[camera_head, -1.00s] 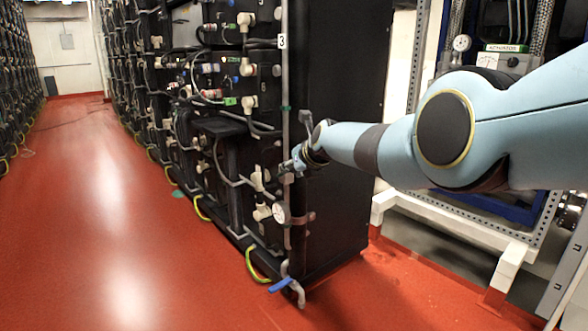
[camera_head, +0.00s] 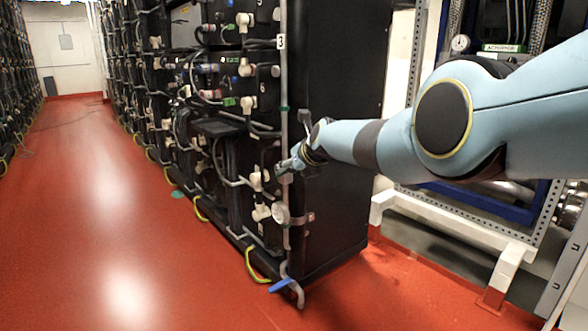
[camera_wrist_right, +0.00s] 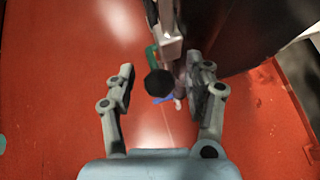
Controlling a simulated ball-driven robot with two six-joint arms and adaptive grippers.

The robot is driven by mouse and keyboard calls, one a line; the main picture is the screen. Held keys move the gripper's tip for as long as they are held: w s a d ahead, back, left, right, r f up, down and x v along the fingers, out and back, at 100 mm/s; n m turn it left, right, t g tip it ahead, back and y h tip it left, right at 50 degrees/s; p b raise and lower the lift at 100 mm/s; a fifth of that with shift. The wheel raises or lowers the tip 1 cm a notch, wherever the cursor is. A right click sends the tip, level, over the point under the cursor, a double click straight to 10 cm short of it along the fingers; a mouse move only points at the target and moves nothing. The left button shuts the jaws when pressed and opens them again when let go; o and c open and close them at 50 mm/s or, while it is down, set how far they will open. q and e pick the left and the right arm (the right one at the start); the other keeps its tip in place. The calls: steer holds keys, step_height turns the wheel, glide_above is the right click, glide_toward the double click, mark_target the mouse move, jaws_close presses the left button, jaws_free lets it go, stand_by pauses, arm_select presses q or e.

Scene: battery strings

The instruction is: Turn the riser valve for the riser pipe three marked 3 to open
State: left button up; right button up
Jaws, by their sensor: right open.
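The riser pipe (camera_head: 285,75) runs down the front corner of the black cabinet, under a white label marked 3 (camera_head: 281,41). A valve with a blue lever (camera_head: 280,285) sits at its foot near the floor. The lever also shows, small and partly hidden, in the right wrist view (camera_wrist_right: 163,99). My right gripper (camera_head: 285,167) is beside the pipe, above a round white gauge (camera_head: 280,213) and well above the blue lever. In the wrist view its fingers (camera_wrist_right: 166,72) are apart, with a dark round part (camera_wrist_right: 158,83) and a green part (camera_wrist_right: 152,55) in view between them. Contact is unclear.
The black cabinet (camera_head: 335,120) stands right of the pipe. Battery racks with cables and connectors (camera_head: 225,150) line its left. A white frame (camera_head: 450,222) stands at the right behind my arm. Red floor (camera_head: 110,220) is open at the left.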

steer(key=shift+s, duration=0.1)
steer(key=shift+s+d+r, duration=0.2)
steer(key=shift+s+r, duration=0.05)
steer(key=shift+s, duration=0.1)
steer(key=s+d, duration=0.4)
steer(key=s, duration=0.7)
steer(key=shift+d, duration=0.3)
steer(key=shift+c, duration=0.2)
